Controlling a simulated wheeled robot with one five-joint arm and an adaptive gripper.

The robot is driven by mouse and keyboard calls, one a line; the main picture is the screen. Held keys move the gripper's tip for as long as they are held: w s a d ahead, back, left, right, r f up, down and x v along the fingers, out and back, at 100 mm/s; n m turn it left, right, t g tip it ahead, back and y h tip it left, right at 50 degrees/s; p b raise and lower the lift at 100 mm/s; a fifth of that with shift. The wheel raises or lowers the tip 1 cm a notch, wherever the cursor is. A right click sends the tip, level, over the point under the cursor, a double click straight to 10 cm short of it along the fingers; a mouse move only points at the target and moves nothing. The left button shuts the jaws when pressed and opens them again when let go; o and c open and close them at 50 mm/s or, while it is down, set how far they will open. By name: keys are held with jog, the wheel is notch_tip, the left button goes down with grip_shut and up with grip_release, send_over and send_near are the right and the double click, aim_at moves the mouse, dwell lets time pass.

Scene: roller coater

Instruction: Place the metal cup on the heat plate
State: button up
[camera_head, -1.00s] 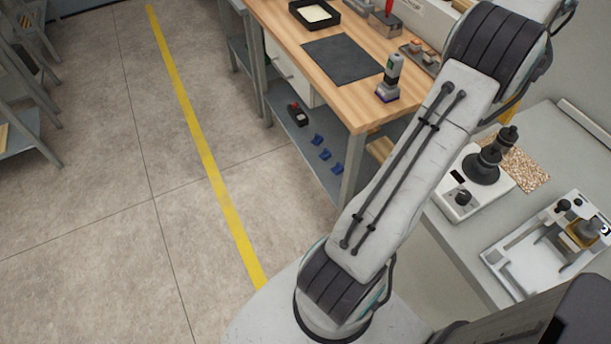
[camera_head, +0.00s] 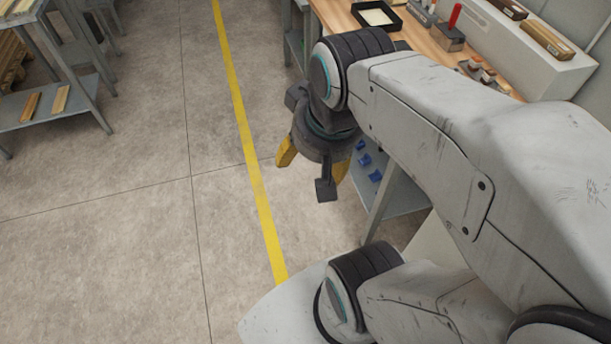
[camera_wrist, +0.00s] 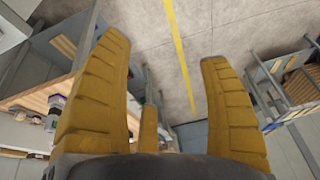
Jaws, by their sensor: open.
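My gripper (camera_head: 314,168) hangs over the floor to the left of the wooden workbench in the head view. I cannot make out the metal cup or the heat plate in either current view. My arm covers much of the right side of the head view, including the grey side table area. Small items at the left edge of the wrist view are too small to identify.
The wooden workbench (camera_head: 428,45) holds a black tray (camera_head: 377,16) and a red-handled tool (camera_head: 453,22). Blue parts (camera_head: 375,175) lie on its lower shelf. A grey shelf rack (camera_head: 60,75) stands at the left. The floor (camera_head: 130,220) with a yellow line (camera_head: 246,150) is free.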

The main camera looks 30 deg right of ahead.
jog(key=s+a+f+n, duration=0.2)
jog(key=a+n, duration=0.1)
jog(key=shift+s+y, duration=0.3)
jog(key=shift+s, duration=0.05)
jog(key=shift+d, duration=0.1)
